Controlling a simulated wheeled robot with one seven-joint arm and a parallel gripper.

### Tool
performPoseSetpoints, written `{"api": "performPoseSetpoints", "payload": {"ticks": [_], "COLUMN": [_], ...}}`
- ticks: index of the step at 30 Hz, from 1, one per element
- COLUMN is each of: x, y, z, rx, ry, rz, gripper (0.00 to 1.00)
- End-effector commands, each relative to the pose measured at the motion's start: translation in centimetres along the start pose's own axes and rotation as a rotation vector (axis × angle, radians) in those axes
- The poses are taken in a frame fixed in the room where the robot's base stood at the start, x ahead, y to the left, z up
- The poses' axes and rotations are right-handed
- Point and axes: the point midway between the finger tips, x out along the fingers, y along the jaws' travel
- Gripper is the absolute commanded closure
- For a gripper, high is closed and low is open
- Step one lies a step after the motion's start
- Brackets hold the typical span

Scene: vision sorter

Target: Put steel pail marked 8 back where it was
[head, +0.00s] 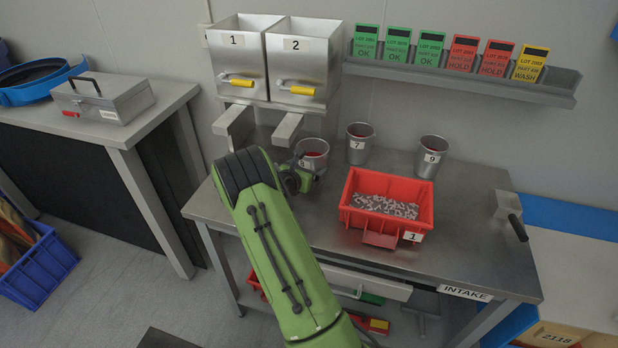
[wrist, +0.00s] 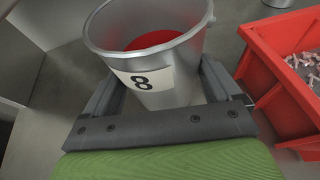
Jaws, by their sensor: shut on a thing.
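The steel pail marked 8 (wrist: 185,92) is between the two fingers of my gripper (wrist: 160,100) in the wrist view. Its label faces me, it looks nearly upright, and its inside is red. In the head view the same pail (head: 314,147) is at the back left of the steel table (head: 460,215), in front of the hoppers, partly hidden by my arm. My gripper (head: 308,172) is shut on it there. I cannot tell whether the pail's base touches the table.
Pails marked 7 (head: 358,150) and 9 (head: 430,160) stand to the right. A red bin marked 1 (head: 350,205) with small parts is close on the right. Hoppers 1 (head: 237,60) and 2 (head: 298,60) have chutes (head: 287,130) near the pail. A card rail (head: 450,80) hangs above.

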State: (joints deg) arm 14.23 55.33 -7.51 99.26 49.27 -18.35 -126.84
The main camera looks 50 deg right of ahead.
Motion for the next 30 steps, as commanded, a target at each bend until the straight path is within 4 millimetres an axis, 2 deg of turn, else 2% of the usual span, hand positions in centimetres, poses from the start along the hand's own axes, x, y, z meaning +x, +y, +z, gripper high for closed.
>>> {"api": "performPoseSetpoints", "payload": {"ticks": [2, 8, 13, 14, 15, 23, 26, 30], "x": [0.6, 1.7, 1.7, 1.7, 1.7, 1.4, 0.1, -3.6], "y": [0.0, -0.1, 0.0, 0.0, 0.0, 0.0, 0.2, 0.2], "z": [-0.1, -3.2, -3.3, -3.3, -3.3, -3.2, -3.1, -3.1], "rx": [0.001, -0.001, 0.0, -0.001, -0.001, 0.0, -0.003, -0.005], "ry": [0.0, 0.001, 0.003, 0.005, 0.005, 0.003, 0.003, 0.004], "rz": [0.0, -0.001, 0.0, 0.0, 0.0, 0.001, 0.004, 0.005], "gripper": [0.85, 0.85, 0.85, 0.08, 0.02, 0.0, 0.0, 0.0]}}
